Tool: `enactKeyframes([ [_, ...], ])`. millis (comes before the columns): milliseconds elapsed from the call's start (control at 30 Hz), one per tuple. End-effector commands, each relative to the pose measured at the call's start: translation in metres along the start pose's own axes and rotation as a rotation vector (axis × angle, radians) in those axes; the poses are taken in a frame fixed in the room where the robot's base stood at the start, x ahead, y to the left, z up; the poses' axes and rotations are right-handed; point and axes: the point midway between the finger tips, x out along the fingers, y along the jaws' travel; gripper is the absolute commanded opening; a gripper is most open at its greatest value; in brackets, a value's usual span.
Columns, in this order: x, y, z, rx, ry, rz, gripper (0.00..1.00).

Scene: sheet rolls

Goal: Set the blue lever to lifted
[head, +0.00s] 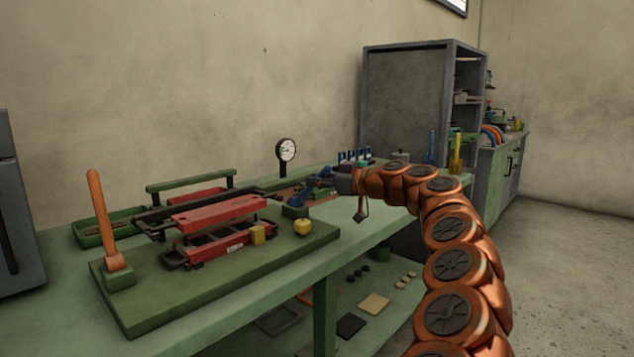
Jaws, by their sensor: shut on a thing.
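The blue lever (297,199) stands on a small block at the far right end of the green base plate (150,312) on the bench. It leans up to the right, towards my gripper. My gripper (314,184) reaches in from the right and is shut on the upper part of the blue lever. The fingers partly hide the lever's upper end, so its exact tilt is hard to tell.
An orange lever (100,215) stands upright at the plate's left. A red roller frame (218,215) fills its middle, and a yellow knob (303,227) sits near the blue lever. A dial gauge (286,151) stands behind. The bench's (205,322) front strip is clear.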

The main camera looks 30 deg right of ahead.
Motion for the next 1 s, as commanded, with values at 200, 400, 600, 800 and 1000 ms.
enactKeyframes([
  [200, 0.001, -0.002, 0.003, 0.002, -0.004, -0.006, 0.37],
  [400, 0.001, -0.002, 0.002, 0.001, -0.003, -0.005, 0.45],
  [600, 0.000, -0.001, 0.001, 0.001, -0.002, -0.004, 0.45],
  [800, -0.015, -0.001, -0.001, 0.001, 0.001, -0.002, 0.45],
  [1000, -0.043, 0.000, 0.000, 0.001, 0.001, -0.001, 0.45],
])
